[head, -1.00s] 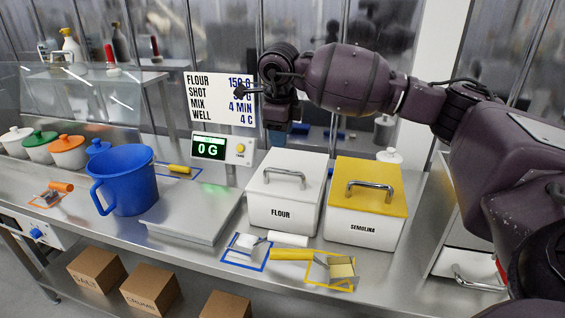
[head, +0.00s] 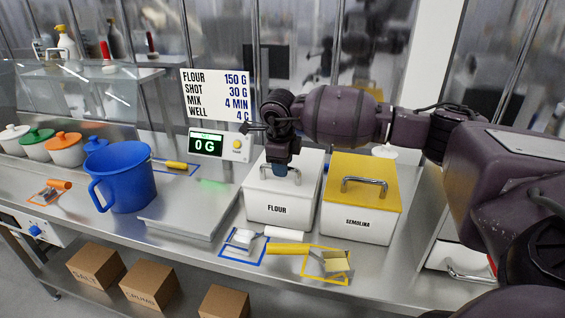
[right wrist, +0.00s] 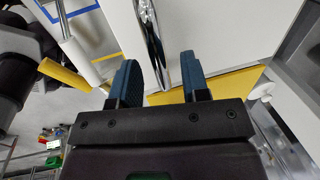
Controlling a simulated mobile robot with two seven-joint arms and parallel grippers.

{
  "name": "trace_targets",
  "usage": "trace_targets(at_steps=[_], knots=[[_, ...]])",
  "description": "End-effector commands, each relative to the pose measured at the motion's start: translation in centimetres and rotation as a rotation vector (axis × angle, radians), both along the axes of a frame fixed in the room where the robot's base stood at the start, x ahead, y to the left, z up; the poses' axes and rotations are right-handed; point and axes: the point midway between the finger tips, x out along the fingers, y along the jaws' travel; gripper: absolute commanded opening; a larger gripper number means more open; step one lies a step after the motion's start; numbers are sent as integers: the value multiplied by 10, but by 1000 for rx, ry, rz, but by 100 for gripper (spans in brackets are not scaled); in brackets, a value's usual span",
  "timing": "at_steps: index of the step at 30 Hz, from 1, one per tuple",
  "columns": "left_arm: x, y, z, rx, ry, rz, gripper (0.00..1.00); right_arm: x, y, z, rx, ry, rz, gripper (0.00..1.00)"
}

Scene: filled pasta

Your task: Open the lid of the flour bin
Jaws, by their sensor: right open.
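The flour bin (head: 270,209) is a white box labelled FLOUR on the steel counter, with its white lid (head: 311,170) lying shut on top. The lid has a chrome bar handle (head: 297,177), partly hidden behind my right gripper. My right gripper (head: 281,170) points down over the lid at the handle. In the right wrist view my right gripper (right wrist: 158,62) is open, its blue fingers on either side of the chrome handle (right wrist: 151,38); I cannot tell whether they touch it. My left gripper is not in view.
The semolina bin (head: 356,225) with a yellow lid stands close on the right. A white-handled scoop (head: 284,232) and a yellow-handled scoop (head: 290,249) lie in front. A blue jug (head: 127,180) and a scale plate (head: 180,222) are to the left.

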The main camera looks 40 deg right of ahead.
Motion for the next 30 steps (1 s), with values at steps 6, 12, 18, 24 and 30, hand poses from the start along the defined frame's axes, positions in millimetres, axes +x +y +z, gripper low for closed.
trace_targets(at_steps=[6,12,18,24,30], knots=[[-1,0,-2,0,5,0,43,0,0,-2,0,0,0,42],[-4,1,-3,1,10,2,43,0,0,-2,1,-1,0,25],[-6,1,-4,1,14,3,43,0,0,-2,1,-1,0,0],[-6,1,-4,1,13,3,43,0,0,-1,1,0,0,0],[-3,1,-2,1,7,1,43,5,0,3,16,11,-2,0]])
